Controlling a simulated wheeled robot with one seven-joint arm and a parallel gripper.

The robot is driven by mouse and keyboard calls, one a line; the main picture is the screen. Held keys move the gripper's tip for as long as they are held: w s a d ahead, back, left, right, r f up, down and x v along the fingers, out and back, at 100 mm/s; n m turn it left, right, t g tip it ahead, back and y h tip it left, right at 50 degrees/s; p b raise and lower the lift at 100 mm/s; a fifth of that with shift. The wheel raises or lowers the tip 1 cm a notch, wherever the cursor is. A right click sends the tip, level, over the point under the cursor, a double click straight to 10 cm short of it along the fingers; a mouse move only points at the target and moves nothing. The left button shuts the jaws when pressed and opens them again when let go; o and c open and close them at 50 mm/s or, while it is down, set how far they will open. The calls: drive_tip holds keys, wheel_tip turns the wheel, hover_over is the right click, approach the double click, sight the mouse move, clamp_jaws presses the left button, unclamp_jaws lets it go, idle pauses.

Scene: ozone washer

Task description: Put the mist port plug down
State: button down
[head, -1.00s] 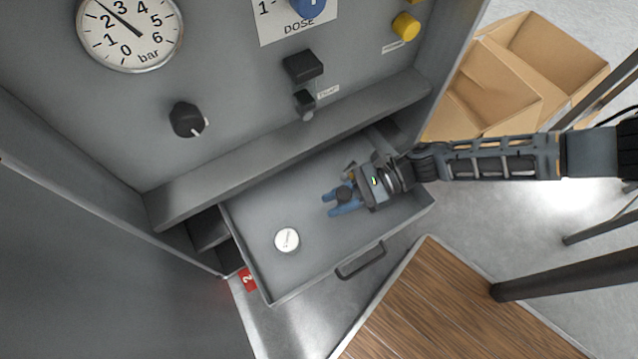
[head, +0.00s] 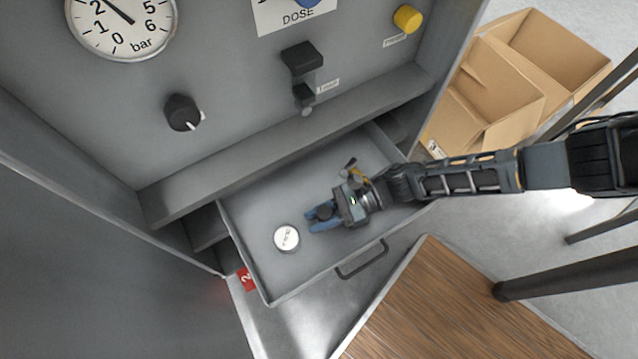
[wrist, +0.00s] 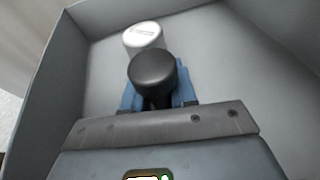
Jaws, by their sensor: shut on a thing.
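The mist port plug, a dark round-headed piece (wrist: 153,73), is between the blue fingers of my gripper (wrist: 158,92) in the wrist view. In the head view my gripper (head: 314,219) is over the open grey drawer (head: 335,255), shut on the plug (head: 324,210). Its fingers point left, close to a white round-topped cylinder (head: 286,238) in the drawer. The cylinder also shows just beyond the plug in the wrist view (wrist: 143,36). The plug's lower part is hidden by the fingers. I cannot tell whether it touches the drawer floor.
The washer panel above carries a pressure gauge (head: 121,25), a black knob (head: 182,113), a black lever (head: 302,58) and a yellow knob (head: 407,18). A red tag (head: 246,279) marked 2 is left of the drawer. Cardboard boxes (head: 500,85) and a wooden tabletop (head: 450,310) are at right.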

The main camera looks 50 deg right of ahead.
drive_tip(key=shift+f, duration=0.15)
drive_tip(key=c, duration=0.9)
unclamp_jaws()
drive_tip(key=shift+r, duration=0.3)
drive_tip(key=v, duration=1.2)
drive_tip(key=shift+f, duration=0.2)
